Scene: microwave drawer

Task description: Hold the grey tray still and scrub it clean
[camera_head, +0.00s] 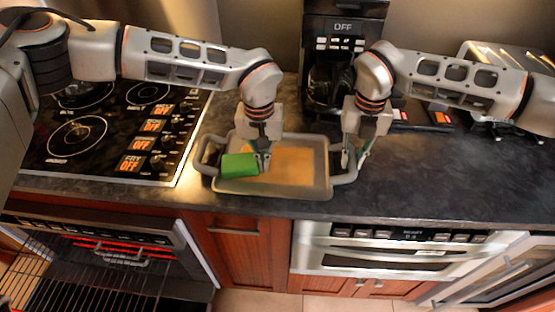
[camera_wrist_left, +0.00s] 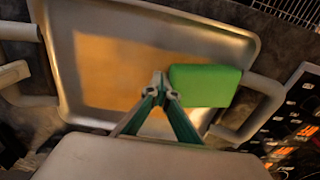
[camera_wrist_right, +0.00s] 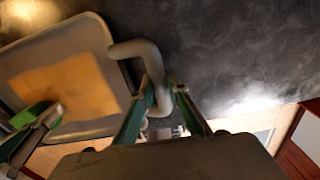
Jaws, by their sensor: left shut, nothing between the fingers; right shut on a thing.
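The grey tray (camera_head: 270,191) sits on the dark counter with a handle at each end. An orange stain (camera_head: 292,163) covers much of its floor. A green sponge (camera_head: 240,164) is at the tray's left side, inside it. My left gripper (camera_head: 264,166) is over the tray beside the sponge's right end; its fingertips are together and empty. In the left wrist view the sponge (camera_wrist_left: 205,86) lies just right of the fingertips (camera_wrist_left: 160,82). My right gripper (camera_head: 354,163) is shut on the tray's right handle (camera_wrist_right: 147,58), which passes between its fingers in the right wrist view.
A stove top (camera_head: 75,135) with lit "OFF" labels is left of the tray. A coffee maker (camera_head: 330,85) stands behind it and a toaster (camera_head: 500,60) at the back right. The counter (camera_head: 450,185) right of the tray is clear. An open oven (camera_head: 100,260) is below left.

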